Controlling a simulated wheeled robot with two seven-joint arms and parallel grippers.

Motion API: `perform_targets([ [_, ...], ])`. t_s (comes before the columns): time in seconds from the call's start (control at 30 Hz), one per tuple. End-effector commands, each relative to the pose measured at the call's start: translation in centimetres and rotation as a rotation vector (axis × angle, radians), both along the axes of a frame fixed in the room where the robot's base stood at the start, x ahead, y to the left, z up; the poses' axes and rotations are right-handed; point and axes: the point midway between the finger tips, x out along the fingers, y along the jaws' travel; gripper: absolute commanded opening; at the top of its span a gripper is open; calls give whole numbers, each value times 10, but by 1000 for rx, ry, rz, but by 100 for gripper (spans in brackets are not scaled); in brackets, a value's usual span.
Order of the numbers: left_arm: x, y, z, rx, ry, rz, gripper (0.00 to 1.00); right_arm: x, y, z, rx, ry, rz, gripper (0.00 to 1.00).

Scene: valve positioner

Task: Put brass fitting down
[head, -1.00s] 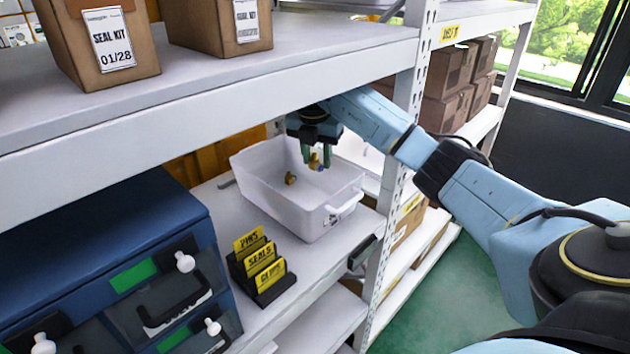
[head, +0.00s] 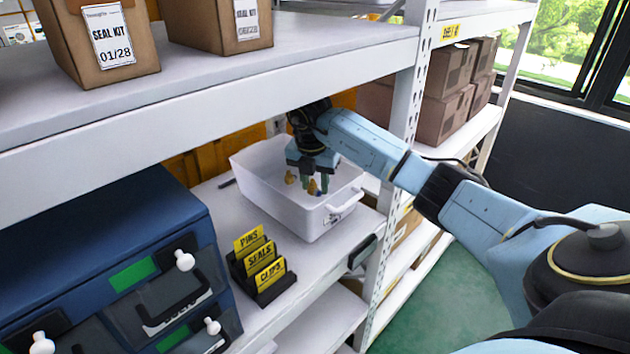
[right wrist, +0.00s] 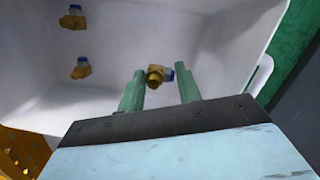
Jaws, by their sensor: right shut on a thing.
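My right gripper (head: 318,184) reaches down inside the white bin (head: 332,226) on the middle shelf. It is shut on a brass fitting (head: 312,187) with a blue end. In the right wrist view the held fitting (right wrist: 157,76) shows between the green fingertips (right wrist: 160,88). I cannot tell whether it touches the bin floor. Another brass fitting (head: 290,178) lies in the bin to the left. The right wrist view shows two loose fittings, one at the upper left (right wrist: 73,21) and one below it (right wrist: 81,69). My left gripper is not in view.
A rack of yellow label cards (head: 262,266) stands in front of the bin. A blue drawer cabinet (head: 110,235) stands at the left. The upper shelf (head: 220,92) and a white upright (head: 400,165) are close to my right arm.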

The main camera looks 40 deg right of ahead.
Motion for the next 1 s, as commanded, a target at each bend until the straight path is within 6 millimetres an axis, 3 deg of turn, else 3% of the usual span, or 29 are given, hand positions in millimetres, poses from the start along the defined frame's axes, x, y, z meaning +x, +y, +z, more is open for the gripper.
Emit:
perform_targets([
  [0.3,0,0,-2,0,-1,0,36,0,0,-7,0,0,-1,11],
  [0.33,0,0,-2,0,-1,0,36,0,0,-7,1,1,-1,35],
  [0.5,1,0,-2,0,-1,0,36,0,0,-7,0,1,-1,56],
  [0.8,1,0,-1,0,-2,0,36,0,0,-5,0,0,-1,56],
  [1.0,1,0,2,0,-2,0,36,0,2,23,-1,-5,1,56],
])
